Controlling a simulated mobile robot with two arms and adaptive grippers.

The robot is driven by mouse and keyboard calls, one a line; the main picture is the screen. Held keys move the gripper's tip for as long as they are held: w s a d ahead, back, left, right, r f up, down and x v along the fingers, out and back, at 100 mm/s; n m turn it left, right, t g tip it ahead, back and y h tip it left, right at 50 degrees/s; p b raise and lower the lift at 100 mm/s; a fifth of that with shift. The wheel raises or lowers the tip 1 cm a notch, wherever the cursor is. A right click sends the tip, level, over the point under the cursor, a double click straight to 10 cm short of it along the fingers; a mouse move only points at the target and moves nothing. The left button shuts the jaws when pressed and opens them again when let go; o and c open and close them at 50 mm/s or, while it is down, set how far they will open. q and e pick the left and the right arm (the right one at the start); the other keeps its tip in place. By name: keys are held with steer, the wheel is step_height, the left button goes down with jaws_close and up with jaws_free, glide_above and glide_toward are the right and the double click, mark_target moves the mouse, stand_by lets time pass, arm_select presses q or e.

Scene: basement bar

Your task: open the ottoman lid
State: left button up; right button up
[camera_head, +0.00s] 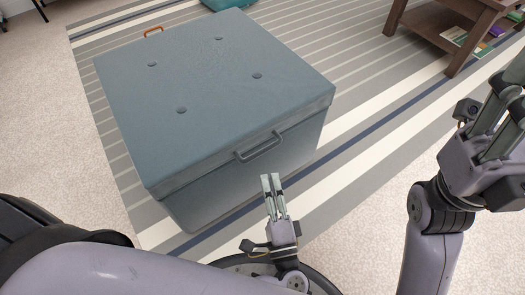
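The blue-grey ottoman (215,75) stands on the striped rug with its padded, buttoned lid closed. A grey bar handle (259,147) is on the front edge of the lid. My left gripper (271,178) is in front of the ottoman, just below the handle in the picture and apart from it. Its two slim fingers point toward the ottoman and lie close together, with nothing between them. My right gripper (503,105) is raised at the right edge, away from the ottoman.
A striped rug (354,120) lies under the ottoman, with beige carpet (38,125) around it. A dark wooden table (440,22) with books on its lower shelf stands at the upper right. An orange loop (153,31) shows behind the ottoman, and a teal object (226,4) is behind it.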

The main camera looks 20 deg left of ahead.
mark_target(262, 150)
arm_select(q)
steer(key=b+x, duration=0.1)
steer(key=x, duration=0.8)
steer(key=shift+w+a+b, duration=0.15)
steer(key=shift+w+b, duration=0.05)
steer(key=shift+b, duration=0.15)
steer(key=shift+c, duration=0.2)
jaws_close()
